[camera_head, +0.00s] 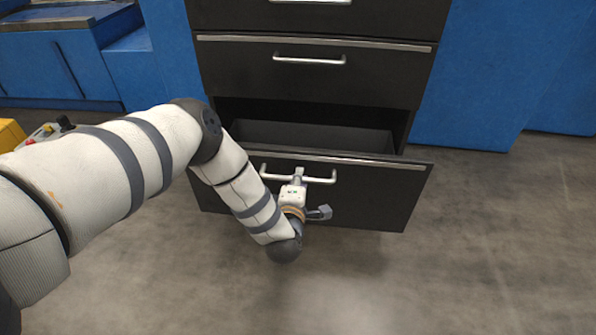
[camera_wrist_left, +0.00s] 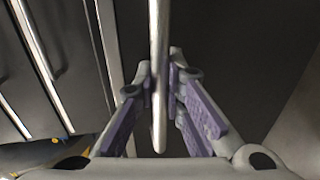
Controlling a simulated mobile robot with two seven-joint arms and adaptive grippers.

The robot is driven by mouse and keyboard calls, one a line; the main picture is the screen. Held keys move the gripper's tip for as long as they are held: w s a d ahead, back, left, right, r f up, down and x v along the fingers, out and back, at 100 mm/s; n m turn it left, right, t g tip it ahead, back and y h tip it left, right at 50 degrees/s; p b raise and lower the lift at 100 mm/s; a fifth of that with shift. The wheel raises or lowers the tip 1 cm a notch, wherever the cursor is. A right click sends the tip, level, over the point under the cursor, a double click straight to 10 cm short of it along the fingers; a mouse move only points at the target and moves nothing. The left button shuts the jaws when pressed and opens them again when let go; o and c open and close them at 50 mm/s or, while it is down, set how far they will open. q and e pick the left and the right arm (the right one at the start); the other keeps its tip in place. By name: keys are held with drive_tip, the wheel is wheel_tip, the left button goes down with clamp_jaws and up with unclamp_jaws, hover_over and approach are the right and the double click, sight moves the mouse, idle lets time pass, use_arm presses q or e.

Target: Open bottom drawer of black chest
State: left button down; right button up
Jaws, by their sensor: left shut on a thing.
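The black chest (camera_head: 315,75) stands ahead, with its upper drawers shut. Its bottom drawer (camera_head: 365,195) is pulled out toward me, and its inside (camera_head: 315,135) shows no contents. My left gripper (camera_head: 298,178) is at the silver bar handle (camera_head: 322,180) on the bottom drawer's front. In the left wrist view the two purple-padded fingers (camera_wrist_left: 165,85) close on the handle (camera_wrist_left: 159,50) from both sides. My left arm hides part of the drawer's left side. My right gripper is not in view.
Blue cabinets (camera_head: 490,75) stand right of the chest, and a blue bench (camera_head: 60,55) stands at the back left. A yellow object (camera_head: 11,135) is at the left edge. The grey floor (camera_head: 490,240) is clear at the right.

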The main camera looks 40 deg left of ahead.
use_arm(q)
drive_tip(key=shift+f+p+v, duration=0.2)
drive_tip(key=shift+p+v, duration=0.05)
drive_tip(key=shift+v, duration=0.6)
drive_tip(key=shift+f+p+v, duration=0.15)
drive_tip(key=shift+p+v, duration=0.1)
drive_tip(key=shift+v, duration=0.55)
drive_tip(key=shift+s+d, duration=0.1)
drive_tip(key=c, duration=1.7)
unclamp_jaws()
drive_tip(key=shift+o, duration=0.2)
drive_tip(key=v, duration=1.2)
drive_tip(key=shift+f, duration=0.1)
